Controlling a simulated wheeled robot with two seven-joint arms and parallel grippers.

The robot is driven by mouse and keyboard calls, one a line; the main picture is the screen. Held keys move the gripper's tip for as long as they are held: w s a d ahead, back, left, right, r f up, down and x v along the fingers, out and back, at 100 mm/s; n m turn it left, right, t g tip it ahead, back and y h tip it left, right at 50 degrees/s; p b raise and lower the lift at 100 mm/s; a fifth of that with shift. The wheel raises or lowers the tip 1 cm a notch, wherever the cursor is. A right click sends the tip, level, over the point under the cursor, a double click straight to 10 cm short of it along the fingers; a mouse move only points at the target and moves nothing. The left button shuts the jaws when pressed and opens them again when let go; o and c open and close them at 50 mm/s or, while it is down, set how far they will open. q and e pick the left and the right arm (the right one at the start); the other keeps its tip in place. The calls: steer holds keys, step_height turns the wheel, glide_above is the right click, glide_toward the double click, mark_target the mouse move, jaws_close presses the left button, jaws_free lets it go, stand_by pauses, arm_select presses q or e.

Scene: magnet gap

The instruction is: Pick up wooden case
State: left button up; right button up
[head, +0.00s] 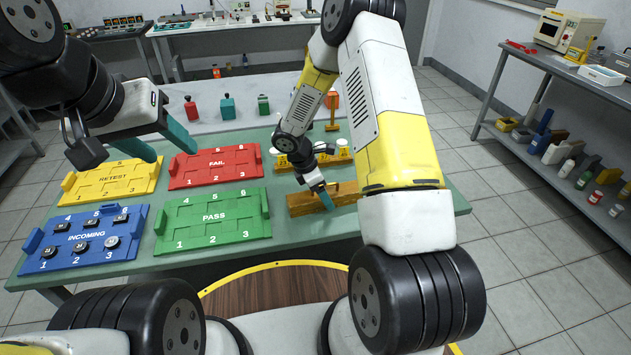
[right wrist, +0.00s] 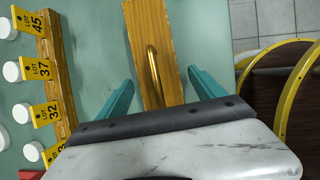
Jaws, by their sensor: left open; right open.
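The wooden case (head: 302,203) is a long brown block with a brass handle, lying on the green table near its front edge. In the right wrist view the case (right wrist: 150,32) runs up the middle, with its handle (right wrist: 153,75) standing on top. My right gripper (right wrist: 161,92) is open, with one teal finger on each side of the case. Whether the fingers touch it I cannot tell. In the head view the right gripper (head: 327,198) is over the case and partly hides it. My left gripper (head: 167,145) is open and empty above the yellow and red trays.
A yellow RETEST tray (head: 112,178), red FAIL tray (head: 215,165), green PASS tray (head: 213,217) and blue INCOMING tray (head: 83,237) fill the table's left. A rack (right wrist: 62,100) with yellow lot tags and white-capped items stands beside the case. A shelf (head: 560,90) is at right.

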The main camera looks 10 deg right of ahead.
steer(key=shift+x, duration=0.75)
jaws_close()
steer(key=shift+r, duration=0.1)
